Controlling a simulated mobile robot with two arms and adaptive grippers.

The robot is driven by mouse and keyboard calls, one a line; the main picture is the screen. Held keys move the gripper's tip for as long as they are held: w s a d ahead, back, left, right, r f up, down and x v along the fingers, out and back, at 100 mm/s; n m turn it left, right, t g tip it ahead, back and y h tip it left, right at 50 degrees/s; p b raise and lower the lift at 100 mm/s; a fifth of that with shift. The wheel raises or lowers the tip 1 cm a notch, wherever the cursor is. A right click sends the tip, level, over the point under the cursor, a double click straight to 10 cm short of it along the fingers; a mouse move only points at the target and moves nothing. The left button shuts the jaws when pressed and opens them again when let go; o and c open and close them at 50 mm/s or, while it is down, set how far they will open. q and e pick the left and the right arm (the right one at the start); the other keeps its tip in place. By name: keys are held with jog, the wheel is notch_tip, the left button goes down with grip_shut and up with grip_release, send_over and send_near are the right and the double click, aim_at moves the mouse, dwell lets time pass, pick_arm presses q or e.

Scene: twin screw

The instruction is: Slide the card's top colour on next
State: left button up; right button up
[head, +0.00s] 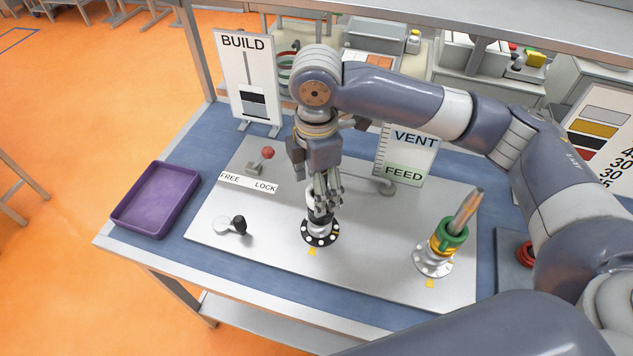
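My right gripper (324,208) points down at the middle post, whose round black base (320,234) has pale dots. The fingers cover most of this post, so I cannot tell whether they grip anything. At the right, a second post (468,210) rises from a silver flange (433,262) and carries a green ring (450,235) with yellow below it. My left gripper is not in view.
A purple tray (157,199) lies at the left and looks empty. The metal plate (270,262) bears a red-knobbed lever (267,153) by FREE/LOCK and a black knob (239,223). A VENT/FEED panel (405,160) stands behind. A red ring (526,254) lies at the right.

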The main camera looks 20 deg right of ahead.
notch_tip(320, 180, up, 12)
dwell(0.6)
dwell(0.5)
